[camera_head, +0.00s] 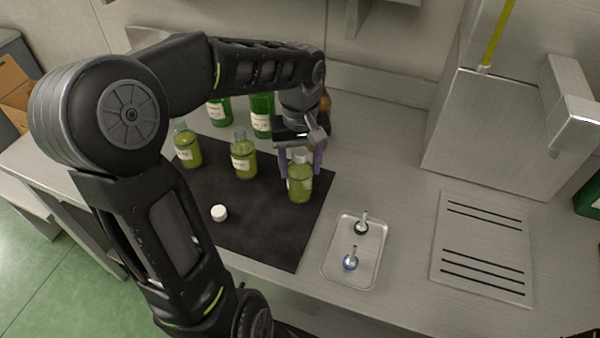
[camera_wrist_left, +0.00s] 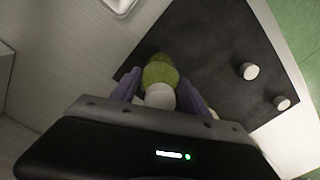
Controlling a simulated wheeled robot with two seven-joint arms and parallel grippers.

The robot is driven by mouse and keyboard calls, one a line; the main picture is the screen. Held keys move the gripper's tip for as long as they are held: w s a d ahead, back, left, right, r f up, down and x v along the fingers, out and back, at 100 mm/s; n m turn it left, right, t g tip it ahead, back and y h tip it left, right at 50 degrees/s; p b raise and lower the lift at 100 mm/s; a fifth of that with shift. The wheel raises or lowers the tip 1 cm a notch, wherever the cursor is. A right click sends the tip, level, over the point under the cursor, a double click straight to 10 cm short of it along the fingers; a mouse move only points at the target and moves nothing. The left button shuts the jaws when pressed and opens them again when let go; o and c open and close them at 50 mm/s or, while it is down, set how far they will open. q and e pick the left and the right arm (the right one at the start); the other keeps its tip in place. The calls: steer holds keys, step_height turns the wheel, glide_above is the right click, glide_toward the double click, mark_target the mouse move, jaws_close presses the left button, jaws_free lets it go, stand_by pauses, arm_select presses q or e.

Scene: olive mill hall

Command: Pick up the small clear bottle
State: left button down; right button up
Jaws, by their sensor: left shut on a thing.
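A small clear bottle (camera_head: 300,184) of yellow-green oil with a white cap stands at the right edge of a dark mat (camera_head: 262,225). My left gripper (camera_head: 301,164) reaches down from above, with its purple fingers shut on either side of this bottle near its top. In the left wrist view the bottle (camera_wrist_left: 160,73) sits between the two fingers (camera_wrist_left: 157,92), its white cap nearest the camera. I cannot tell whether its base touches the mat. Two similar clear bottles stand to its left, a middle one (camera_head: 244,160) and a left one (camera_head: 187,148). My right gripper is not in view.
Dark green bottles (camera_head: 262,116) stand behind, and a brown bottle is mostly hidden by my arm. A loose white cap (camera_head: 219,213) lies on the mat. A small metal tray (camera_head: 340,276) with two stoppers lies right of the mat, beside a steel machine (camera_head: 490,135).

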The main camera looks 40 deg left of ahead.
arm_select(q)
steer(key=shift+r, duration=0.15)
step_height(320, 180, up, 10)
steer(key=shift+f, duration=0.1)
stand_by(0.8)
